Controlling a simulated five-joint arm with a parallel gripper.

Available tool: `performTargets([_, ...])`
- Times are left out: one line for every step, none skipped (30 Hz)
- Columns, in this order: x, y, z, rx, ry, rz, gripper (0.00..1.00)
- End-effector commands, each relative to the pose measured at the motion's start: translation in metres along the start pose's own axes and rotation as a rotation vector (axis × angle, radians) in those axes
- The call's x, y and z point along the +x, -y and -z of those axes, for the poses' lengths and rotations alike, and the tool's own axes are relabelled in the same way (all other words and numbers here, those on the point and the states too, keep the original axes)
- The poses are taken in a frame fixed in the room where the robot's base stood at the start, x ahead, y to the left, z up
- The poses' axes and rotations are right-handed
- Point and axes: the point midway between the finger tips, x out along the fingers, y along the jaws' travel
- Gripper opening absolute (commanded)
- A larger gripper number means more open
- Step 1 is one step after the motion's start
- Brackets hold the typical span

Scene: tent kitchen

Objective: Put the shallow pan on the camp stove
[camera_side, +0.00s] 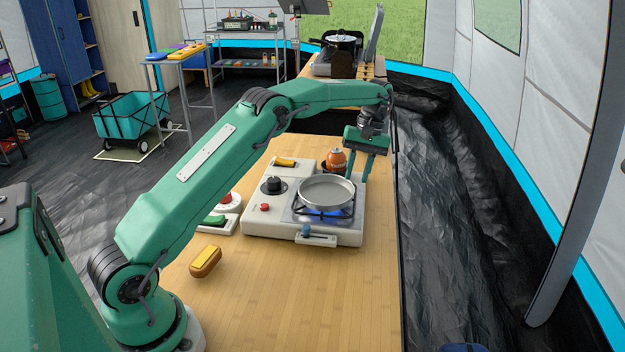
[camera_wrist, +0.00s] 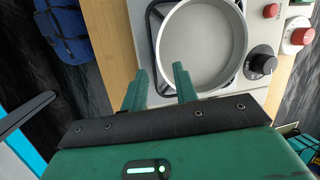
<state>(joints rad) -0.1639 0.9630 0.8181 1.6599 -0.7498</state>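The shallow pan (camera_side: 326,191) is a round light-grey metal dish. It sits level on the burner grate of the white camp stove (camera_side: 262,222), with blue flame glowing under it. In the wrist view the pan (camera_wrist: 203,45) fills the upper middle, over the black grate of the stove (camera_wrist: 245,92). My gripper (camera_side: 358,176) is at the pan's far right side in the side view.
An orange round object (camera_side: 336,160) stands behind the pan, close to my fingers. A yellow-topped brown sponge-like block (camera_side: 205,261) lies left on the wooden table (camera_side: 310,300). A white control box (camera_side: 222,214) sits left of the stove. The table's front is clear.

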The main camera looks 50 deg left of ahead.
Motion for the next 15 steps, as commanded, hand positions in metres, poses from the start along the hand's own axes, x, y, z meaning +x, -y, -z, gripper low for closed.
performTargets([-0.004,0.0,0.001,0.0,0.0,0.0,0.29])
performTargets([-0.007,0.0,0.001,0.0,-0.001,-0.001,0.29])
performTargets([-0.011,0.0,0.001,0.0,-0.001,-0.001,0.29])
performTargets([-0.014,0.0,0.0,0.0,-0.001,-0.001,0.29])
performTargets([-0.017,0.0,0.0,0.0,-0.001,-0.001,0.29])
performTargets([-0.021,0.0,0.0,0.0,-0.001,-0.001,0.29])
performTargets([-0.022,0.0,0.0,0.0,0.0,0.0,0.29])
performTargets([-0.025,0.0,0.001,0.0,-0.001,-0.001,0.29])
performTargets([-0.027,0.0,0.001,0.0,0.0,0.0,0.29])
performTargets([-0.029,0.0,0.001,0.0,0.0,0.0,0.29])
performTargets([-0.031,-0.001,0.001,0.0,0.0,0.0,0.29])
performTargets([-0.033,-0.001,0.001,0.0,0.0,0.0,0.29])
performTargets([-0.035,0.0,0.001,0.0,0.0,0.0,0.29])
performTargets([-0.036,0.0,0.0,0.0,0.0,0.0,0.29])
performTargets([-0.038,0.0,0.0,0.0,0.0,0.0,0.29])
